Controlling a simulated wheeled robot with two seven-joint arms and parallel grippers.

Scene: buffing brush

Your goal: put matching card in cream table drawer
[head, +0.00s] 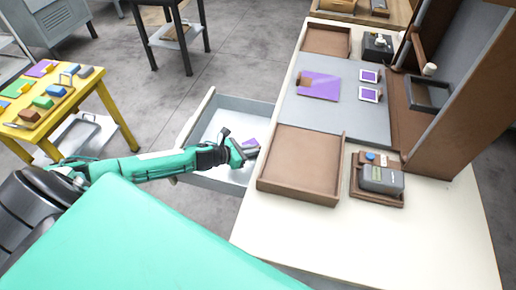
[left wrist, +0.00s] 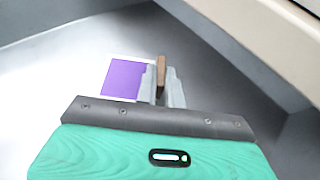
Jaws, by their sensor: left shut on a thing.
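The cream table (head: 300,232) has its drawer (head: 196,117) pulled open at its left side, with a pale grey interior. My left gripper (head: 251,151) is over the open drawer, close to the table's edge. It is shut on a purple card (head: 250,142) with a pale border. In the left wrist view the card (left wrist: 122,78) lies to the left of the fingers (left wrist: 161,88), and a thin brown piece (left wrist: 161,72) shows between them. I cannot tell whether the card touches the drawer floor. My right gripper is not in view.
A brown tray (head: 300,165) stands on the table beside the drawer. A yellow table (head: 60,105) with coloured blocks is at left.

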